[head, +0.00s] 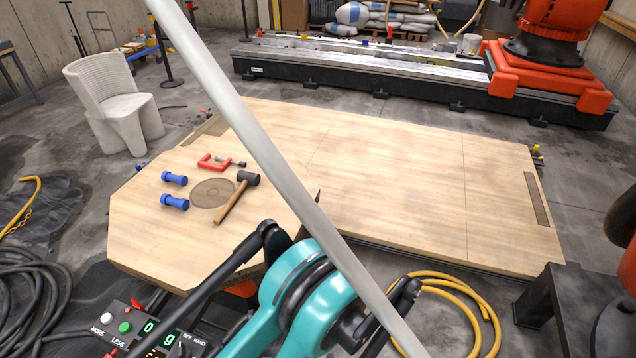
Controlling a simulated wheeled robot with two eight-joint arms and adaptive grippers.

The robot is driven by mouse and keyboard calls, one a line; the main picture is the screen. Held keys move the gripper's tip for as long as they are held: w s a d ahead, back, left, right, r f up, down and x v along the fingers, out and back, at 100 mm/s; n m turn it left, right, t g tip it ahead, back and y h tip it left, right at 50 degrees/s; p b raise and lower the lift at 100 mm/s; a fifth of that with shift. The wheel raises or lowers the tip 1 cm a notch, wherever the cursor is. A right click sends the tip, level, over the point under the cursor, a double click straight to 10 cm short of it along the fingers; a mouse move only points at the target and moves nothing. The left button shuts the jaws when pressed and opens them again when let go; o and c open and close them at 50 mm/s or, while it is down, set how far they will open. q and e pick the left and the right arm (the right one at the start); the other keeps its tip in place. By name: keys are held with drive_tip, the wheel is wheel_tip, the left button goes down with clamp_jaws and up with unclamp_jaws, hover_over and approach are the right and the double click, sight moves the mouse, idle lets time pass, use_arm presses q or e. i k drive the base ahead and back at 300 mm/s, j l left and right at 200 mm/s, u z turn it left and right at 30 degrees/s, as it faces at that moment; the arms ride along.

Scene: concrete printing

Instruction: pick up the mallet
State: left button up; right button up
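The mallet (237,197) lies on the pale wooden table in the head view. Its dark head points away to the upper right and its wooden handle runs down to the lower left. Its whole length is visible and nothing touches it from above. A teal, black-ringed body (309,287) with dark bars shows at the bottom centre, nearer than the mallet; I cannot tell what it belongs to. I cannot make out fingertips of either gripper.
A red clamp (214,162) and two blue dumbbell-shaped pieces (175,202) lie near the mallet on the wooden table (400,180). A long grey pole (262,150) crosses the view diagonally, right of the mallet. A control panel (150,328) stands at the bottom left. The table's right part is bare.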

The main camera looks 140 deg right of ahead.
sight(245, 178)
drive_tip(key=z, duration=3.95)
drive_tip(key=i+l+z, duration=0.25)
drive_tip(key=i, duration=0.5)
drive_tip(key=i+z, duration=0.3)
drive_tip(key=i, duration=0.4)
